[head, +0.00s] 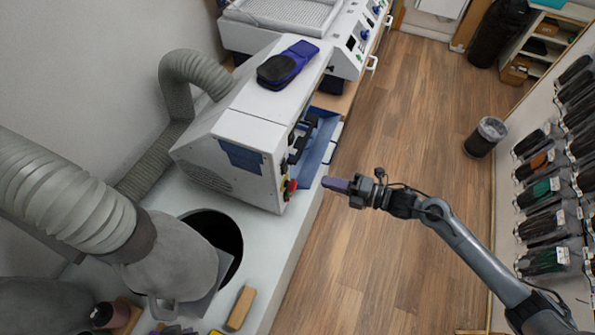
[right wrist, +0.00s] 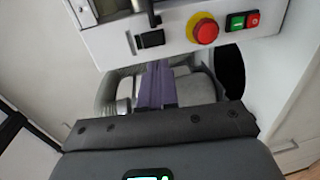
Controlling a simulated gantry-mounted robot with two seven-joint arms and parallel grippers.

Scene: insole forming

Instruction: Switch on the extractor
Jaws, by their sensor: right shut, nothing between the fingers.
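A white machine (head: 235,140) with a grey hose at its back stands on the bench. Its front panel shows in the right wrist view (right wrist: 270,47). It carries a red knob on a yellow base (right wrist: 203,29), a green button (right wrist: 236,22), a red button (right wrist: 253,19) and a black switch (right wrist: 150,39). In the head view, the red knob (head: 291,185) is low on the machine's front. My right gripper (head: 336,184) is shut and empty, right of the panel and apart from it. Its purple fingers (right wrist: 157,88) point towards the panel's underside. My left gripper is not in view.
A large grey hose (head: 65,195) runs to a grey hood over a dark round opening (head: 215,235) in the bench. A wooden block (head: 240,308) lies near the bench edge. A waste bin (head: 485,137) stands on the floor.

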